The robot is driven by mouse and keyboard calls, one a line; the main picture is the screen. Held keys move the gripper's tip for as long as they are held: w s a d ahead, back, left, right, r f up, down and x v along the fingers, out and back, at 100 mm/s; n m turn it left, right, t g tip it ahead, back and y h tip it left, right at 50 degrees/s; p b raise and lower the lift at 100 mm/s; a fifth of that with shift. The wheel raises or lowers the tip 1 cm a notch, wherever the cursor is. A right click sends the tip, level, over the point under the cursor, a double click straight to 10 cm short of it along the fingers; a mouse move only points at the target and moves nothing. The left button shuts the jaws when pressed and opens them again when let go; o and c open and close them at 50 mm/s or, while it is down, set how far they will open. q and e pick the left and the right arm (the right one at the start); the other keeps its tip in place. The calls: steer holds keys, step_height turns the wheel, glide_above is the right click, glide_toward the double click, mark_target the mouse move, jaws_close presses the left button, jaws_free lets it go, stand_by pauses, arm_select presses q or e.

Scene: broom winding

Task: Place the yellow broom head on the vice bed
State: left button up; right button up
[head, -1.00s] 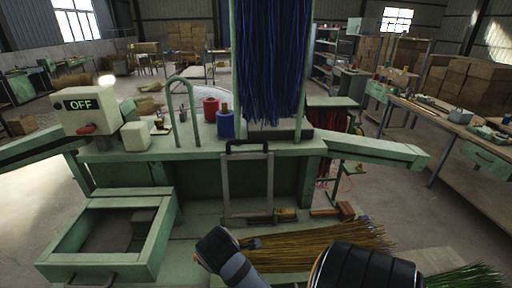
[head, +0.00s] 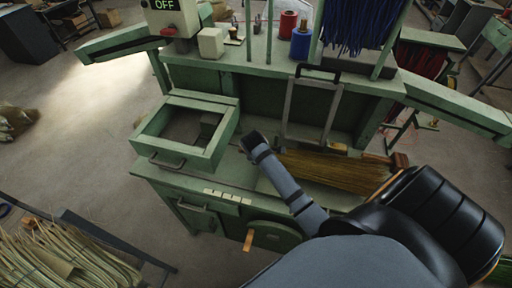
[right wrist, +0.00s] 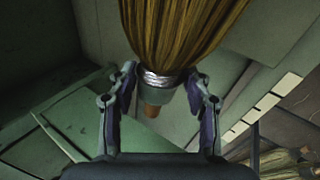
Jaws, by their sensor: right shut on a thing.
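The yellow broom head (head: 335,170) lies nearly level, close over or on the green machine bench, just in front of the upright metal vice frame (head: 336,105) with its black handle. I cannot tell whether it touches the bench, and the vice bed itself is not clearly seen. My right gripper (head: 255,143) is at its narrow left end. In the right wrist view the bristles of the broom head (right wrist: 185,30) fan away, and its silver collar sits between the two fingers of my right gripper (right wrist: 158,85), shut on it. My left gripper is not in view.
An open green tray frame (head: 165,160) stands left of the broom head. Red (head: 289,22) and blue (head: 301,42) spools and blue bristles (head: 360,22) are on the shelf behind. A wooden block (head: 400,160) lies at right. Straw bundles (head: 60,255) are at lower left.

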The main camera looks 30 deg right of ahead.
steer(key=shift+w+f, duration=0.2)
steer(key=shift+w, duration=0.05)
step_height(320, 180, down, 2)
steer(key=shift+f+p, duration=0.2)
steer(key=shift+p, duration=0.7)
steer(key=shift+d+f, duration=0.1)
steer(key=shift+f, duration=0.3)
steer(key=o, duration=1.4)
steer(key=shift+f, duration=0.1)
